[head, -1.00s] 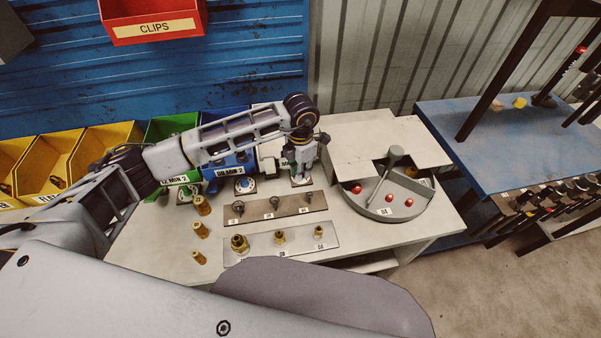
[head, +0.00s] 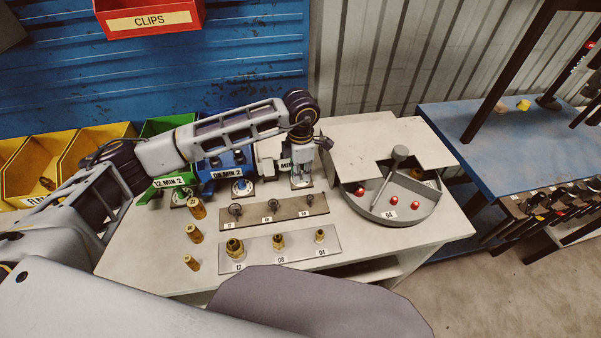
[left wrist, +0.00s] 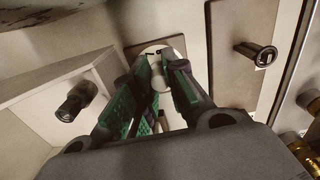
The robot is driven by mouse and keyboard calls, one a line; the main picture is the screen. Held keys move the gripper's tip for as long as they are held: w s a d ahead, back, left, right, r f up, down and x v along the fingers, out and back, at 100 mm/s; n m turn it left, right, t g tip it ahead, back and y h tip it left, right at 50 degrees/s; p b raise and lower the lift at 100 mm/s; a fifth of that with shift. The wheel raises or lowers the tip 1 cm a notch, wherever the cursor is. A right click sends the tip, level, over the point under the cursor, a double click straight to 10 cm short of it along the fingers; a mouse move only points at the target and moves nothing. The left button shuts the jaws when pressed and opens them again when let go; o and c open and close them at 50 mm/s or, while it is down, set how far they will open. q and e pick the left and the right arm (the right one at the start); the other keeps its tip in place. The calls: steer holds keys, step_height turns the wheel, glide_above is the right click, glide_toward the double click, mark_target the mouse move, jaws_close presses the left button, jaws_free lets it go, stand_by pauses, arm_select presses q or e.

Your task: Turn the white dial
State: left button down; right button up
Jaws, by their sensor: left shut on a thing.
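My left gripper (head: 302,178) points down over the plate in front of the white timer box (head: 269,149). In the left wrist view its green-padded fingers (left wrist: 161,72) are shut on the white dial (left wrist: 154,51), one on each side. In the head view the gripper hides most of this dial. The blue box (head: 228,163) has its own dial (head: 243,187) to the left, and a further dial stands in front of the green box (head: 166,183). My right gripper is not in view.
Brass fittings stand on a grey plate (head: 312,250) in front, with a brown plate of pins (head: 288,208) behind it. Brass cylinders (head: 194,233) stand at left. A round tray (head: 425,211) with red pieces lies at right. The table front is clear.

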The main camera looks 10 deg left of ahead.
arm_select(q)
steer(key=c, duration=1.7)
jaws_free()
steer(key=shift+d+r, duration=0.1)
steer(key=shift+o, duration=0.2)
step_height(320, 180, up, 12)
